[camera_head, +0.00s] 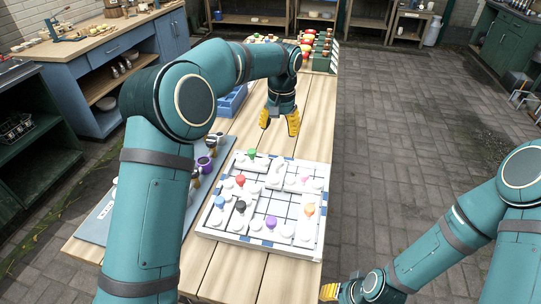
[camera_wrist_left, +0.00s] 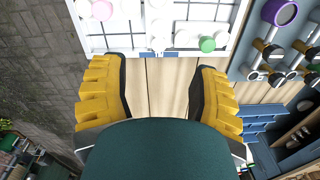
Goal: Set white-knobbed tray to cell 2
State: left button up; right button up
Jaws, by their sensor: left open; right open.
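A white gridded board (camera_head: 320,240) lies on the wooden table, holding white pieces with coloured knobs. A white piece with a pale top (camera_head: 276,177) stands near its far edge, between the green-knobbed (camera_head: 252,154) and pink-knobbed (camera_head: 304,178) pieces; I cannot tell surely that it is the white-knobbed tray. A white piece (camera_wrist_left: 158,28) also shows at the board's edge in the left wrist view. Cell numbers are not readable. My left gripper (camera_head: 279,128) is open and empty above the table, just beyond the board's far edge. My right gripper (camera_head: 329,291) is low, off the table's right side.
Red (camera_head: 240,180), black (camera_head: 240,206), purple (camera_head: 271,222) and orange (camera_head: 310,209) knobs stand on the board. A blue-grey panel with several knobbed tools (camera_head: 204,163) lies left of it, partly behind my left arm. A blue bin (camera_head: 232,101) and cluttered goods are farther back.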

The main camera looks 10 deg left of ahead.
aim_at(277, 162)
pick_arm(q)
jog(key=f+b, duration=0.1)
jog(key=f, duration=0.6)
jog(key=f+b, duration=0.1)
jog(key=f, duration=0.5)
jog(key=shift+a+f+b, duration=0.2)
jog(key=shift+f+b, duration=0.15)
grip_shut()
